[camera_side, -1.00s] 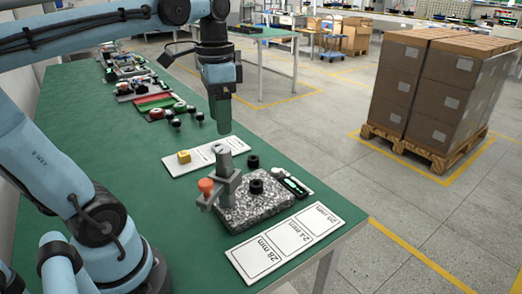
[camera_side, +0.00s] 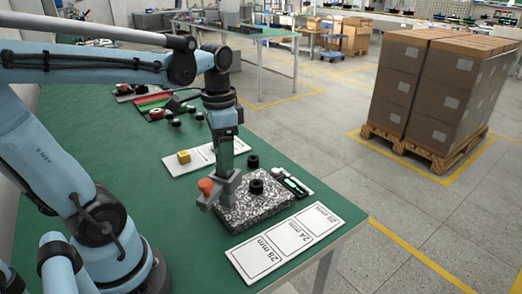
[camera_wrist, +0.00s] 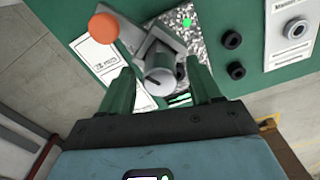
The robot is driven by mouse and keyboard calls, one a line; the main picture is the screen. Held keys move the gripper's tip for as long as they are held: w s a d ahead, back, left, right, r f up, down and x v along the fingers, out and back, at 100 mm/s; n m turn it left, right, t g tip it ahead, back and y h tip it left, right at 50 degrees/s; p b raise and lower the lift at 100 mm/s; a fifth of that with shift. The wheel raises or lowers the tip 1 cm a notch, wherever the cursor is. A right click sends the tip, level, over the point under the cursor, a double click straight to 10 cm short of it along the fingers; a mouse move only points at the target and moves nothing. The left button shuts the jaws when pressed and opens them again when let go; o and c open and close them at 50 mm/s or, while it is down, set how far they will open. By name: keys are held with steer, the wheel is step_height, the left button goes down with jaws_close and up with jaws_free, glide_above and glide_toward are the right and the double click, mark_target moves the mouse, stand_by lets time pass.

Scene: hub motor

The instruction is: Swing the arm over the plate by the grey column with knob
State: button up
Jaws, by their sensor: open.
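The grey column with knob (camera_side: 230,188) stands at the left rear of the speckled plate (camera_side: 262,212), with an orange ball (camera_side: 206,185) on its left side. My gripper (camera_side: 223,165) points down over the column top, which it partly hides. In the wrist view the column's round top (camera_wrist: 160,66) lies between the two open green fingers of my gripper (camera_wrist: 163,75), with a gap on each side. The orange ball (camera_wrist: 104,28) and part of the speckled plate (camera_wrist: 182,32) show beyond it.
A second black ring (camera_side: 253,161) stands behind the plate. A green-and-black tool (camera_side: 291,184) lies at its right. The table's left front is clear.

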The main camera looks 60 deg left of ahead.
jaws_close()
